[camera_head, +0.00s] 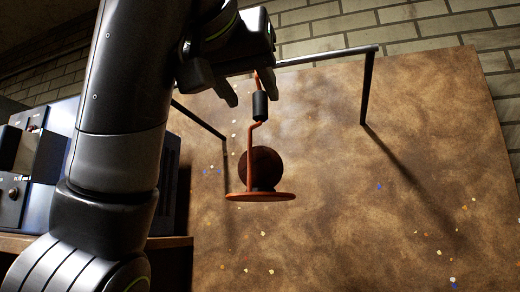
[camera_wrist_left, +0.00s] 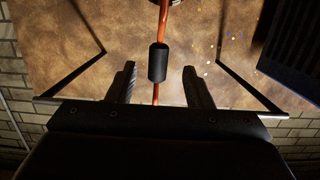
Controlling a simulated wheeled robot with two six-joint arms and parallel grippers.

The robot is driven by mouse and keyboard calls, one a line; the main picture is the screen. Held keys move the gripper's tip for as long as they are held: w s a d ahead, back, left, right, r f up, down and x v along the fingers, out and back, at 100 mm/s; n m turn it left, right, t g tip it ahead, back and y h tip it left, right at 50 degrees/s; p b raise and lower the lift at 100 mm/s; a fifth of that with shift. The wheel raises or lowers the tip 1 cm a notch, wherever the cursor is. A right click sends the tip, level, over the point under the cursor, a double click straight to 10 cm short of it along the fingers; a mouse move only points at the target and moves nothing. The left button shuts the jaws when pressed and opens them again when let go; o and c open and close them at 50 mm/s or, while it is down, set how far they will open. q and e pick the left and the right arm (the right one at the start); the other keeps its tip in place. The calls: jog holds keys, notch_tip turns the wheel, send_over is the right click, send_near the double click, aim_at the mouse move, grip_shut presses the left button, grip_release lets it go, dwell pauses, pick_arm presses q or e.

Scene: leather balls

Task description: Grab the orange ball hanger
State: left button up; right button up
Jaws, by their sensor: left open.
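The orange ball hanger (camera_head: 250,160) is a thin orange rod with a black grip (camera_head: 260,105) near its top and a round orange plate (camera_head: 260,197) at its bottom. A dark brown ball (camera_head: 263,167) sits on the plate. My left gripper (camera_head: 252,95) is open at the top of the hanger, with its fingers pointing down near the black grip. In the left wrist view, the grip (camera_wrist_left: 158,62) shows between the two spread fingertips (camera_wrist_left: 160,69), with clear gaps on both sides. My gripper partly hides the hanger's top end. My right gripper is not in view.
A dark metal rack with a horizontal bar (camera_head: 325,55) and thin legs stands at the hanger's top; my gripper hides part of the bar. Dark equipment boxes (camera_head: 40,150) stand at the left. The brown speckled board (camera_head: 420,190) is mostly clear at the right.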

aim_at(258, 102)
pick_arm(q)
jog(key=p+x, duration=0.2)
jog(key=shift+w+d+r+p, duration=0.1)
jog(key=shift+d+r+p, duration=0.05)
jog(key=shift+p, duration=0.2)
jog(key=shift+w+d+p, duration=0.15)
jog(key=shift+w+p, duration=0.2)
jog(key=shift+w+d+f+p, duration=0.15)
jog(key=shift+w+f, duration=0.1)
jog(key=shift+w, duration=0.2)
jog(key=shift+w+d+f+p, duration=0.15)
jog(key=shift+w+f, duration=0.1)
jog(key=shift+w, duration=0.2)
grip_shut()
